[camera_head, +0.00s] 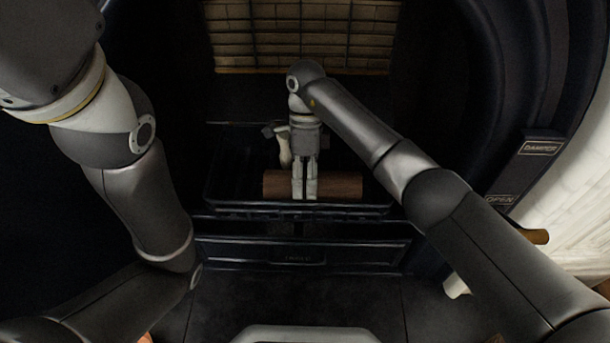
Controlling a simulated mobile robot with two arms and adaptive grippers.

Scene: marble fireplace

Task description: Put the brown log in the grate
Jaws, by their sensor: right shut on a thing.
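The brown log (340,186) lies lengthwise from left to right at the front of the dark grate (378,209), over the grate's basket. My right gripper (305,190) points down with its fingers around the middle of the log and is shut on it. I cannot tell whether the log rests on the grate's floor. A pale piece (284,152) stands in the grate behind the log, just left of my right gripper. My left arm bends down the left side, and its gripper is out of the picture.
A brick back wall (300,40) stands behind the grate. A drawer-like front panel (295,254) sits below it. A damper plate (538,150) is on the right surround. A brown-ended thing (536,236) and a pale thing (456,285) lie partly behind my right arm.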

